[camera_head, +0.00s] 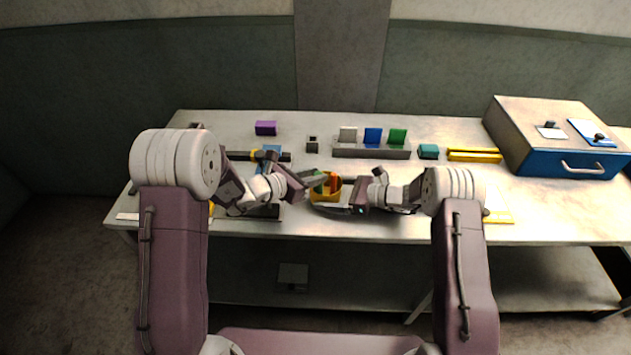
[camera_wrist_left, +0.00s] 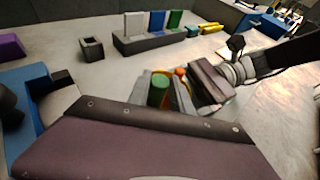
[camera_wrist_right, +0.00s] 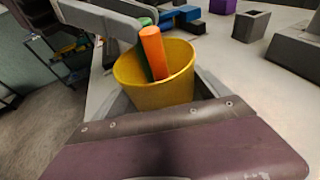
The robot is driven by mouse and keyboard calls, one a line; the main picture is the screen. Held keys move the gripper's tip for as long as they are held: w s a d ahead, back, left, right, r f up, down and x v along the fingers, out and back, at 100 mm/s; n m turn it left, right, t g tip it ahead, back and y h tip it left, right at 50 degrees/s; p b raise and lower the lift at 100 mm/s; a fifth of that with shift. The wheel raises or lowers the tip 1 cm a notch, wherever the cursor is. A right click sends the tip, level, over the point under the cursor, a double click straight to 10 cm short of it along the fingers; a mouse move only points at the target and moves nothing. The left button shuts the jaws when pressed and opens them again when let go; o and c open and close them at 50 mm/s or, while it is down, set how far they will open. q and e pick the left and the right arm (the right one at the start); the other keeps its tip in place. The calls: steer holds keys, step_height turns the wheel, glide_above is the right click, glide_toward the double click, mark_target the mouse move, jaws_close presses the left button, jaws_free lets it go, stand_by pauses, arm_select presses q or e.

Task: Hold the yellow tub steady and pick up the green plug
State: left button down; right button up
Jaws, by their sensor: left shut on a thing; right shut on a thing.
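The yellow tub (camera_wrist_right: 170,97) stands upright on the table, and it also shows in the head view (camera_head: 325,196). My right gripper (camera_head: 338,196) is shut on it, one finger on each side. The green plug (camera_wrist_left: 159,89) is between the fingers of my left gripper (camera_wrist_left: 163,92), which is shut on it above the tub. In the right wrist view the green plug (camera_wrist_right: 147,72) is partly hidden behind an orange plug (camera_wrist_right: 153,52), and its lower part appears still inside the tub. The orange plug leans out of the tub.
A grey rack (camera_head: 371,152) with white, blue and green plates stands behind the tub. A small dark square holder (camera_head: 312,145) and a purple block (camera_head: 266,128) are to its left. A teal block (camera_head: 428,151), yellow bars (camera_head: 474,155) and a blue-fronted box (camera_head: 560,150) are at right.

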arm_select(q)
step_height(320, 180, up, 9)
steer(key=shift+f, duration=0.15)
arm_select(e)
steer(key=o, duration=0.8)
steer(key=shift+d, duration=0.1)
steer(key=v, duration=1.2)
arm_select(q)
steer(key=shift+f, duration=0.1)
arm_select(e)
steer(key=shift+s+f, duration=0.1)
